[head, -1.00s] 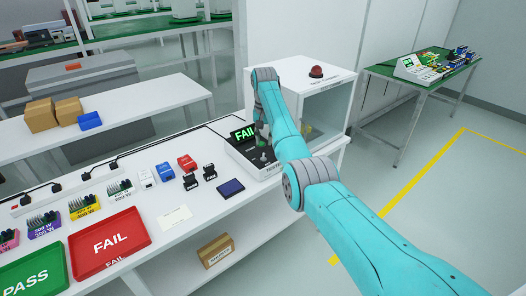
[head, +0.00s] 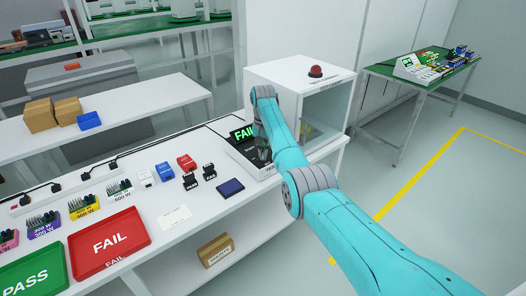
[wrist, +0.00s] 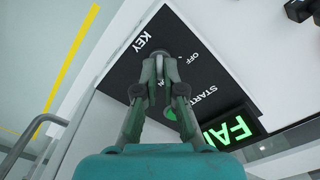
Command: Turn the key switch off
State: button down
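The tester panel (head: 237,148) stands on the white bench, its display (head: 243,134) lit green with "FAIL", cut off by my arm. In the wrist view its dark face (wrist: 125,72) carries the words KEY, OFF and START, and a partly hidden ON. My gripper (wrist: 160,62) reaches down to the panel between KEY, OFF and ON. Its fingertips are close together around the spot of the key switch, and a small grey part shows between them. The fingers hide most of the key, so its angle is unclear. A green button shows behind the fingers.
A white test chamber (head: 287,82) with a red dome button (head: 315,71) stands right behind the panel.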

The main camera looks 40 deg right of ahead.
jog(key=shift+n, duration=0.3)
jog(key=n, duration=0.3)
jog(key=shift+n, duration=0.3)
jog(key=n, duration=0.4)
jog(key=shift+n, duration=0.3)
jog(key=n, duration=0.8)
jog(key=shift+n, duration=0.6)
jog(key=c, duration=1.3)
grip_release()
jog(key=shift+r, duration=0.15)
